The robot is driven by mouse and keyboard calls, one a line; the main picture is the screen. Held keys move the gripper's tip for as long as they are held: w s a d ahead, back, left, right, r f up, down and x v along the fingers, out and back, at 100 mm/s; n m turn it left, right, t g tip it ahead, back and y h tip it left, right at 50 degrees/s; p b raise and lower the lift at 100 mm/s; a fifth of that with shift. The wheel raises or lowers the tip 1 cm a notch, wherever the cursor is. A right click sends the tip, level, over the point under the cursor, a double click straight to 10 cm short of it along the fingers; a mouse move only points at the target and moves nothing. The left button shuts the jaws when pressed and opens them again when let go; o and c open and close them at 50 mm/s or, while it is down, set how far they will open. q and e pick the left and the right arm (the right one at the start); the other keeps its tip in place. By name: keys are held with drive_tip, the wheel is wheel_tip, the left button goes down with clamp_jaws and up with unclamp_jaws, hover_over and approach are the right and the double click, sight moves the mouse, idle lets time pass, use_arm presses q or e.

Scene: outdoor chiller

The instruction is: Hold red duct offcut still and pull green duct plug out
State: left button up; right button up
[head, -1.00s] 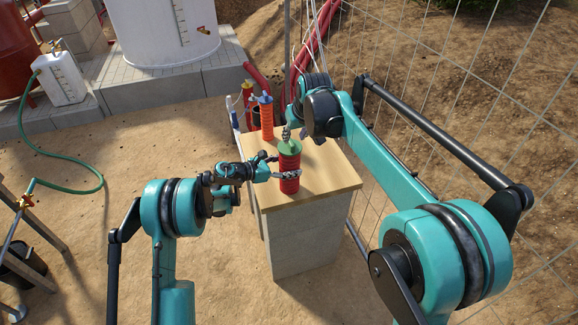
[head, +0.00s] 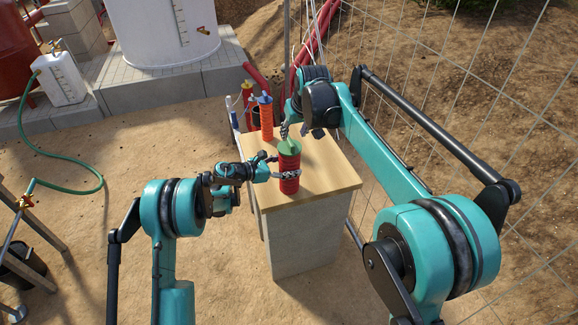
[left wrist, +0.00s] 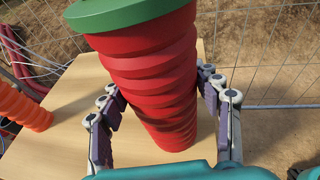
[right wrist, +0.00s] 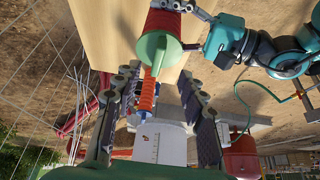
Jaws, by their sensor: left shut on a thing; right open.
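The red duct offcut (head: 289,184) is a ribbed red cylinder standing upright on the wooden tabletop. The green duct plug (head: 289,147) sits in its top end, its flange against the rim; it also shows in the left wrist view (left wrist: 125,10). My left gripper (left wrist: 158,90) is shut around the sides of the offcut, below the plug. My right gripper (right wrist: 160,72) is open and empty, above the plug. In the right wrist view the green plug (right wrist: 152,48) lies just beyond the fingertips, with its narrow grip pointing between them.
The wooden tabletop (head: 325,170) rests on a grey block base. An orange ribbed duct (head: 265,120) with a blue top stands at its back left, near other small items. A wire mesh fence (head: 440,100) runs along the right. The tabletop's front right is clear.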

sight(290, 140)
drive_tip(key=shift+g, duration=0.7)
drive_tip(key=shift+w+a+f, duration=0.2)
drive_tip(key=shift+w+f, duration=0.55)
drive_tip(key=shift+f, duration=0.35)
drive_tip(key=shift+w+a+f, duration=0.25)
drive_tip(key=shift+w+f, duration=0.5)
drive_tip(key=shift+f, duration=0.4)
drive_tip(key=shift+w+a+f, duration=0.2)
drive_tip(key=shift+w+f, duration=0.55)
drive_tip(key=shift+f, duration=0.35)
clamp_jaws()
